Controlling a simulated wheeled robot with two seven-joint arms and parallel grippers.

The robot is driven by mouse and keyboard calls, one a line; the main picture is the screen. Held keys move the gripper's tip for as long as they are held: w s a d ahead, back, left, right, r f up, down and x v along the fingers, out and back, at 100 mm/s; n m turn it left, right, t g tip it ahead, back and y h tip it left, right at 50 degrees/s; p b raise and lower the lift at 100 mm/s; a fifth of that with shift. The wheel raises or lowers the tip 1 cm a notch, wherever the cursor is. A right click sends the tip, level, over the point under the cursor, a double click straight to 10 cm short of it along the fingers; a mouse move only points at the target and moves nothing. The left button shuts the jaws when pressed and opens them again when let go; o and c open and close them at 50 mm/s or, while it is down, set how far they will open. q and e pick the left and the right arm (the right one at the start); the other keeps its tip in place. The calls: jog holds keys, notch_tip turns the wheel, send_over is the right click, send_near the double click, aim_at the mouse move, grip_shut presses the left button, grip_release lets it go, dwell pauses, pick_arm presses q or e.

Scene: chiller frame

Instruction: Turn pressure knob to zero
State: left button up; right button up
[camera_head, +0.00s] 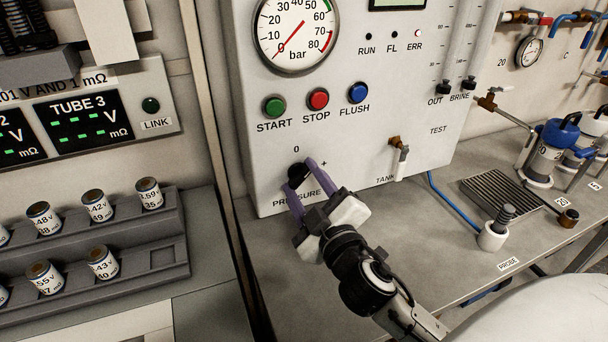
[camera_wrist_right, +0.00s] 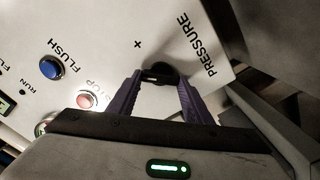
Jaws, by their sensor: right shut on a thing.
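The black pressure knob (camera_head: 297,173) is on the lower left of the grey panel, between the "0" and "+" marks and above the word PRESSURE. It also shows in the right wrist view (camera_wrist_right: 161,72). My right gripper (camera_head: 299,186) has its purple fingers shut on the knob, one on each side; it also shows in the right wrist view (camera_wrist_right: 160,88). The gauge (camera_head: 296,36) above has a red needle that slants across the dial; its exact reading is hard to tell. My left gripper is not in view.
Green start (camera_head: 275,107), red stop (camera_head: 318,99) and blue flush (camera_head: 358,93) buttons sit above the knob. A tank tap (camera_head: 400,160) sticks out to its right. A cell rack (camera_head: 150,265) stands at left. The bench below the panel is partly clear.

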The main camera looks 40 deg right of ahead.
jog(key=n+p, duration=0.2)
jog(key=n, duration=0.2)
jog(key=shift+n, duration=0.3)
jog(key=shift+f+n+p, duration=0.15)
jog(key=shift+n+p, duration=0.65)
jog(key=shift+n, duration=1.2)
jog(key=o, duration=1.1)
jog(key=shift+c, duration=0.2)
jog(key=b+v, duration=0.3)
jog(key=v, duration=0.7)
jog(key=shift+s+a, duration=0.15)
jog(key=shift+a, duration=0.05)
